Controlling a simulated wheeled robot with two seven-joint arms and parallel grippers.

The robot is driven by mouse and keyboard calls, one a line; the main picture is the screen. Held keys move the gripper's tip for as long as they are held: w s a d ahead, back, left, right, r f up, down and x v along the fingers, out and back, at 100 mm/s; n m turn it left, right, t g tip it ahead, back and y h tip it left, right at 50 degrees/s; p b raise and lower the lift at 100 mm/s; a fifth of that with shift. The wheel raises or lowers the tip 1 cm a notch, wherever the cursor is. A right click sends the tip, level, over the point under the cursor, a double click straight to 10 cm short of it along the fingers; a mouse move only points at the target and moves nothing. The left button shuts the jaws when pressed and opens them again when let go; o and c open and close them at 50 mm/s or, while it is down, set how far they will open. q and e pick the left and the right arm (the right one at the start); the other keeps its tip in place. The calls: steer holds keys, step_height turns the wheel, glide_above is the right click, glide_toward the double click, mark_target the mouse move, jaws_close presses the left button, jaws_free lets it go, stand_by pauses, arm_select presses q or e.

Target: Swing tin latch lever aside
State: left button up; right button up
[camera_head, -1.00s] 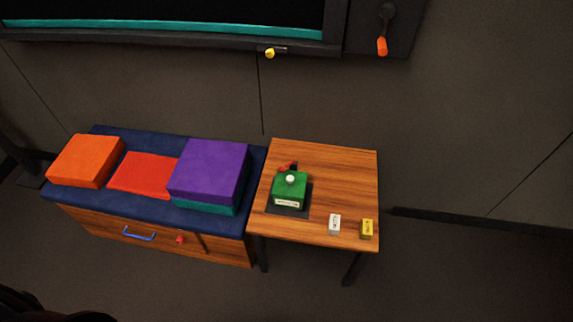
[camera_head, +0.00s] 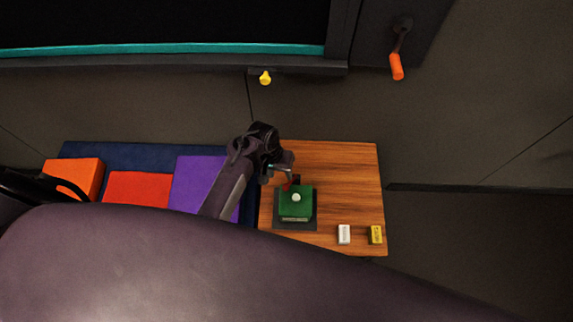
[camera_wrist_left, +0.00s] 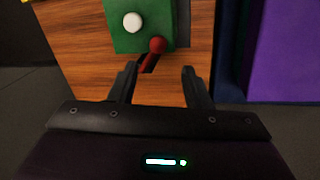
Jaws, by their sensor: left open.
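The tin is a green box with a white knob (camera_head: 296,197), standing on a dark pad (camera_head: 282,222) on the small wooden table. Its red latch lever (camera_head: 287,186) is at the tin's back left, partly hidden by my gripper. My left gripper (camera_head: 287,172) is open, right by the lever. In the left wrist view the green tin (camera_wrist_left: 130,40) is at the top, and the red lever with its round tip (camera_wrist_left: 157,46) lies just ahead of and between the open fingers (camera_wrist_left: 160,70). I cannot tell whether a finger touches it. My right gripper is not in view.
A white box (camera_head: 344,234) and a yellow box (camera_head: 376,234) stand at the table's front right. The wooden tabletop (camera_head: 345,175) is clear at the back right. A bench with orange (camera_head: 74,177), red (camera_head: 138,187) and purple (camera_head: 195,182) cushions adjoins at left.

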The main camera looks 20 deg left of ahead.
mark_target(285, 186)
arm_select(q)
steer(key=f, duration=0.1)
steer(key=d+f, duration=0.1)
steer(key=f, duration=0.1)
steer(key=shift+s+d+f+b, duration=0.1)
steer(key=shift+s+d+b, duration=0.05)
steer(key=shift+s+b, duration=0.15)
steer(key=f, duration=0.3)
steer(key=shift+w+d+f, duration=0.15)
steer(key=shift+d+f, duration=0.05)
steer(key=shift+f+b, duration=0.3)
steer(key=shift+d, duration=0.1)
steer(key=c, duration=0.5)
jaws_close()
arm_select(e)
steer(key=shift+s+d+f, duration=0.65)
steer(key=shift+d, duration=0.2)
